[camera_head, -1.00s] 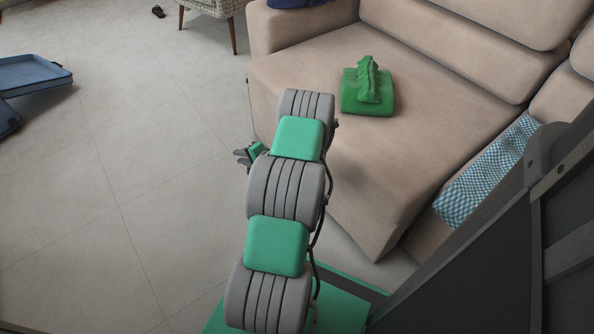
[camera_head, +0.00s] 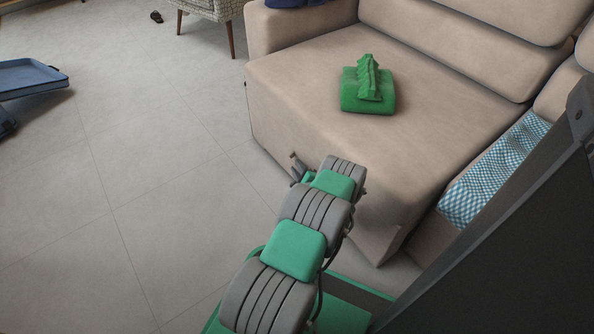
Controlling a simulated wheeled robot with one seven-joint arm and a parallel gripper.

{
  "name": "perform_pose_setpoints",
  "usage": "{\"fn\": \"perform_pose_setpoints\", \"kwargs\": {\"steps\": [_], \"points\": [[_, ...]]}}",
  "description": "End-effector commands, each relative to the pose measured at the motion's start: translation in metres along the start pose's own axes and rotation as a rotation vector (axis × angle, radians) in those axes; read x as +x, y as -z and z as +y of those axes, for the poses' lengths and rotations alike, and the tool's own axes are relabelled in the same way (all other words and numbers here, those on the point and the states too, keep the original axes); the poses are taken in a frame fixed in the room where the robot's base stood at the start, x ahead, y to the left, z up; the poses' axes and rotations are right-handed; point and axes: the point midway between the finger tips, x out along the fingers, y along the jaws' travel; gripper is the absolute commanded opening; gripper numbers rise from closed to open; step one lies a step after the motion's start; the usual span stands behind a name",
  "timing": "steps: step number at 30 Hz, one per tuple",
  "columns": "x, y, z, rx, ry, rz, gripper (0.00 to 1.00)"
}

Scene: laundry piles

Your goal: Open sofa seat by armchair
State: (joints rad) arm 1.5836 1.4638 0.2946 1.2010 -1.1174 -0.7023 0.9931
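The beige sofa seat (camera_head: 290,110) fills the upper middle, with its front face toward me. A folded green cloth (camera_head: 367,88) lies on the seat. The patterned armchair (camera_head: 205,8) shows in part at the top, left of the sofa's armrest (camera_head: 300,32). My arm reaches up from the bottom, and my gripper (camera_head: 297,168) is at the sofa seat's front face. It is partly hidden by my arm, so I cannot tell whether its fingers are open or whether they touch the seat.
An open blue suitcase (camera_head: 32,77) lies on the floor at the left. A blue checked cloth (camera_head: 495,170) lies on the sofa at the right. Dark blue fabric (camera_head: 290,3) rests on the armrest. The tiled floor (camera_head: 160,180) left of my arm is clear.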

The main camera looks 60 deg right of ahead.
Motion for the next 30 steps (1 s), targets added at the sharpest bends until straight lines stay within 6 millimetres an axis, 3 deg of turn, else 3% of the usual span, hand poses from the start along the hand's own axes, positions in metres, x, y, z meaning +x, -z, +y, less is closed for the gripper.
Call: {"fn": "perform_pose_setpoints", "kwargs": {"steps": [4,12,30], "points": [[-0.0003,-0.0006,-0.0001,0.0,-0.001,0.0,0.22],[-0.0003,-0.0013,0.0004,0.0,-0.002,-0.002,0.0],[-0.0002,-0.0024,0.0011,0.0,-0.003,-0.004,0.0]]}}
